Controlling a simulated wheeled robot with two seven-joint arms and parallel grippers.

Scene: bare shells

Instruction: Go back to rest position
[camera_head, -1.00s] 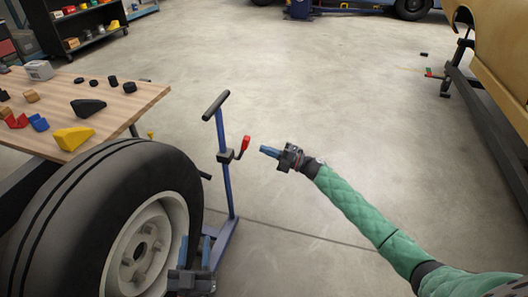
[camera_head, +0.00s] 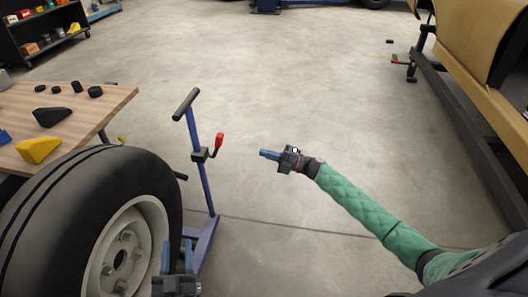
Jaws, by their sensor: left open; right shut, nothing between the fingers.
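My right gripper (camera_head: 268,154) is at the end of the green-sleeved arm (camera_head: 360,212) that comes in from the lower right. Its blue fingers are together with nothing between them, pointing left. It is in the air, to the right of the red-handled crank on the stand and apart from it. My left gripper (camera_head: 177,256) shows at the bottom edge, its two blue fingers upright and apart with nothing between them. It is in front of the right side of the wheel in the picture. The rest of the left arm is out of view.
A large wheel (camera_head: 35,215) fills the lower left. A blue stand (camera_head: 197,150) with a red-handled crank (camera_head: 219,140) is beside it. A wooden table (camera_head: 90,115) holds wedges and small blocks. A yellow car body (camera_head: 475,45) is at right. The middle floor is clear.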

